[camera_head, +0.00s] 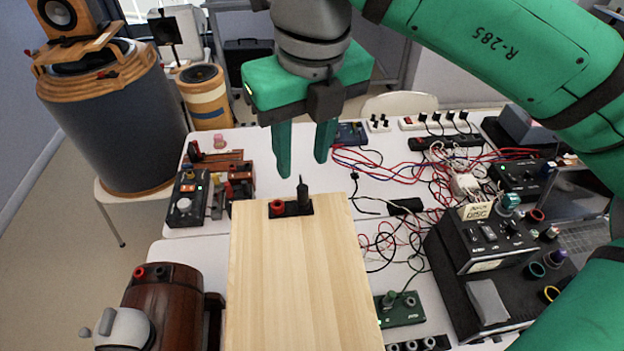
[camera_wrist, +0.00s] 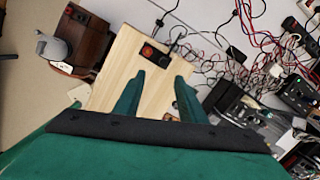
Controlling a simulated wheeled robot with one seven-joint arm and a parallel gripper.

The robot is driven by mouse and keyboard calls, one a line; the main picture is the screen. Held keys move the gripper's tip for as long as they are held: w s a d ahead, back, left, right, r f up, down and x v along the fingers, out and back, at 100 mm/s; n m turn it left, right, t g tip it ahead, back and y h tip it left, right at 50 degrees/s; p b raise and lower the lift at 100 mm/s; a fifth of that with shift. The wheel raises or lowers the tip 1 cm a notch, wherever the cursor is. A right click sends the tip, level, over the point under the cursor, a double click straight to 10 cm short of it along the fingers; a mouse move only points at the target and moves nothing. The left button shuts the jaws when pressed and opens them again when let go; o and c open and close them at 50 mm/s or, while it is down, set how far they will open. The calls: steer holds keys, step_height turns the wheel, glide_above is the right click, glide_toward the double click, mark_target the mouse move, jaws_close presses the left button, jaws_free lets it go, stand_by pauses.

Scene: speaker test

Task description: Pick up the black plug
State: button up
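The black plug (camera_head: 303,192) stands upright in a small black terminal plate (camera_head: 292,208) on the far end of a light wooden board (camera_head: 295,285). A red socket (camera_head: 277,208) sits beside it on the left of the plate. My gripper (camera_head: 303,168) is open and empty, its two green fingers pointing down above and slightly behind the plug in the head view. In the wrist view my gripper (camera_wrist: 158,85) also shows open, with the plate beyond the fingertips. The plug (camera_wrist: 176,44) shows there as a small dark shape, touched by neither finger.
Black instrument boxes (camera_head: 485,240) and tangled red and black wires (camera_head: 405,165) fill the right. A brown wooden cylinder (camera_head: 165,300) stands front left. A black control box (camera_head: 187,200) is back left. The wooden board is otherwise bare.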

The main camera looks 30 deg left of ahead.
mark_target(303, 187)
steer(key=f, duration=0.5)
steer(key=shift+w+a+f, duration=0.2)
steer(key=shift+a, duration=0.1)
steer(key=shift+w+a+f, duration=0.15)
steer(key=shift+w+f, duration=0.1)
steer(key=shift+f, duration=0.6)
steer(key=shift+w+a+f, duration=0.2)
steer(key=shift+f, duration=0.6)
steer(key=shift+w+a+f, duration=0.15)
steer(key=shift+w+f, duration=0.1)
steer(key=shift+f, duration=0.6)
jaws_close()
